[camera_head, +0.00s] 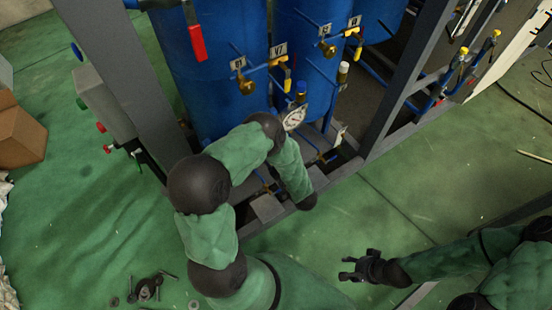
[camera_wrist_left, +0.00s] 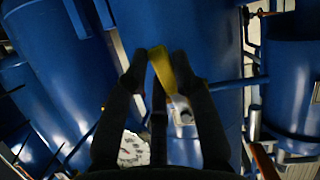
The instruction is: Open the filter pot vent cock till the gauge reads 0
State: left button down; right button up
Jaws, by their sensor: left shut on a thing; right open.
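The blue pots stand in a grey frame, with a filter pot (camera_head: 225,70) at the left. A white round gauge (camera_head: 293,118) is on its lower front; it also shows in the left wrist view (camera_wrist_left: 132,150), its reading too small to tell. In the left wrist view my left gripper (camera_wrist_left: 163,72) is shut on a yellow cock handle (camera_wrist_left: 162,70), with a metal fitting below it. In the head view my left arm hides that gripper. I cannot tell which labelled cock this is. My right gripper (camera_head: 360,267) is open and empty over the floor, away from the pots.
Yellow-handled valves (camera_head: 278,62) with labels and a red lever (camera_head: 197,43) are on the pots. A grey control box (camera_head: 100,100) is at the left. Loose metal parts (camera_head: 147,290) lie on the green floor.

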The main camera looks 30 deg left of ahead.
pick_arm(q)
jog(key=shift+s+a+m+g+p, duration=0.15)
jog(key=shift+s+m+g+p, duration=0.25)
jog(key=shift+m, duration=0.3)
jog(key=shift+f, duration=0.1)
jog(key=c, duration=1)
grip_release()
jog(key=v, duration=1.2)
jog(key=shift+w, duration=0.15)
jog(key=shift+w+f, duration=0.1)
jog(key=shift+f, duration=0.05)
